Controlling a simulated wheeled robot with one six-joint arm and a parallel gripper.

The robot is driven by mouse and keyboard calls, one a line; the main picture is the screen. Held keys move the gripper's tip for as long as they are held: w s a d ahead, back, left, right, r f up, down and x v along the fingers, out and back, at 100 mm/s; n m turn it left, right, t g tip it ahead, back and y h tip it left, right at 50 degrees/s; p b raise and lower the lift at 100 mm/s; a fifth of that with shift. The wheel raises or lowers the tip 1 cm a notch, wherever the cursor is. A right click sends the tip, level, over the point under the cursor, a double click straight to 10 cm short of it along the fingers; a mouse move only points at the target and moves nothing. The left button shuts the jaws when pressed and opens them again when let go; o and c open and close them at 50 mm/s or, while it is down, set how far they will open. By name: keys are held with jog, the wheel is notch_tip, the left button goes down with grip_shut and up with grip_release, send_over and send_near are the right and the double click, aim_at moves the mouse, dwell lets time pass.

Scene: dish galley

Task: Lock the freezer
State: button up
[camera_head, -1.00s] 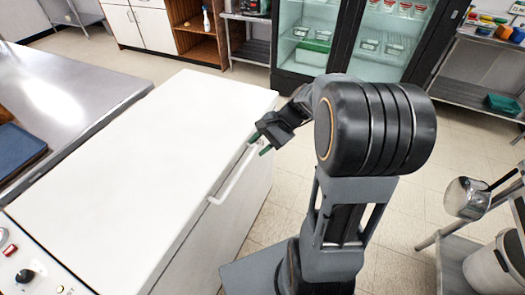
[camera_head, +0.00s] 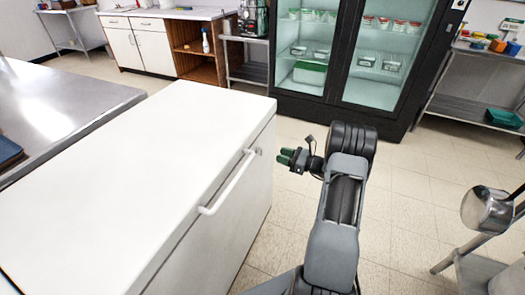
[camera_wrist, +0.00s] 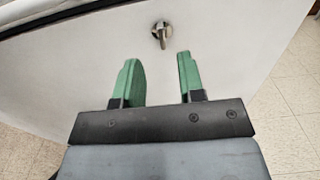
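The freezer (camera_head: 110,170) is a white chest with its lid down, on the left in the head view. A white bar handle (camera_head: 229,183) runs along its front. A small metal lock with a key (camera_head: 258,151) sits on the front near the far end of the handle. The key (camera_wrist: 160,35) also shows in the wrist view, just beyond the fingertips and between them in line. My gripper (camera_head: 285,156) has green fingers pointing at the freezer front. In the wrist view the gripper (camera_wrist: 158,62) is open and empty, apart from the key.
A steel counter (camera_head: 60,105) stands left of the freezer. A glass-door fridge (camera_head: 345,60) stands at the back. A steel pot (camera_head: 487,208) on a cart (camera_head: 470,268) is at the right. The tiled floor between is clear.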

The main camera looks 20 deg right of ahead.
aim_at(259, 151)
jog(key=x, duration=0.9)
jog(key=shift+a, duration=0.1)
grip_shut()
